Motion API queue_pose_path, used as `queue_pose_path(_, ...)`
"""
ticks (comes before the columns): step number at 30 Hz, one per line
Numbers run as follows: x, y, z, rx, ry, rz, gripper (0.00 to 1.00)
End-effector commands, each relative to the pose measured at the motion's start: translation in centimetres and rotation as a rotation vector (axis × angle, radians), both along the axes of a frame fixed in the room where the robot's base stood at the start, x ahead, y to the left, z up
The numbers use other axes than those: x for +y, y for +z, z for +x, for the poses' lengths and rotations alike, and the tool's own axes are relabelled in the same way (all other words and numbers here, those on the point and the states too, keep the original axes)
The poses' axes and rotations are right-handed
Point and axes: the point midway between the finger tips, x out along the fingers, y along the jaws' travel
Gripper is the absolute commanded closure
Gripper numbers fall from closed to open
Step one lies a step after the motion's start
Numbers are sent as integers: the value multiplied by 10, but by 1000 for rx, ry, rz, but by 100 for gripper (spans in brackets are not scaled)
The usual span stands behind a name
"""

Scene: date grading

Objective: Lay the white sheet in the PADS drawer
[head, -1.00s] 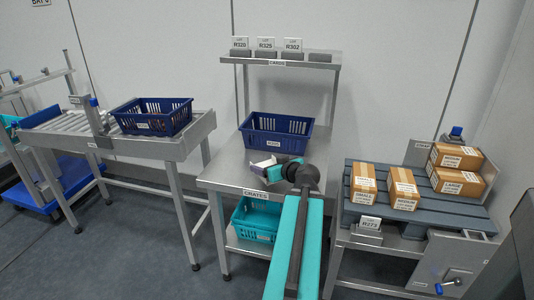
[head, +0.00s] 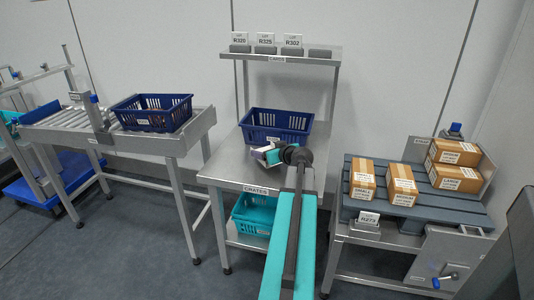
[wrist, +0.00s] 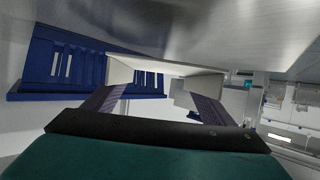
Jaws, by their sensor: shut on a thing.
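My gripper (head: 263,153) is above the steel table, in front of the blue crate there. In the wrist view its two fingers (wrist: 155,88) stand apart, with a pale, thin piece between their tips. This seems to be the white sheet (wrist: 165,68), shut in my gripper and seen nearly edge-on. In the head view, the sheet cannot be told apart from the pale fingertips. No drawer with a readable PADS label shows in either view.
A blue crate (head: 247,120) stands on the steel table (head: 222,172), with a teal crate (head: 250,222) on the shelf below. Another blue crate (head: 125,112) sits on the roller conveyor at left. Cartons (head: 401,178) lie on a grey-blue pallet (head: 425,205) at right. Lot cards (head: 265,40) line the upper shelf.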

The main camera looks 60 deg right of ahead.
Motion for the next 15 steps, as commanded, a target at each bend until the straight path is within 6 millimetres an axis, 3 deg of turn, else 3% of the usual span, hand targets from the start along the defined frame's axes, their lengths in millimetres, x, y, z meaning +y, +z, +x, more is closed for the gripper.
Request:
queue_pose_path(9,-29,-3,20,1,1,1,43)
queue_pose_path(15,-35,-4,25,1,2,1,43)
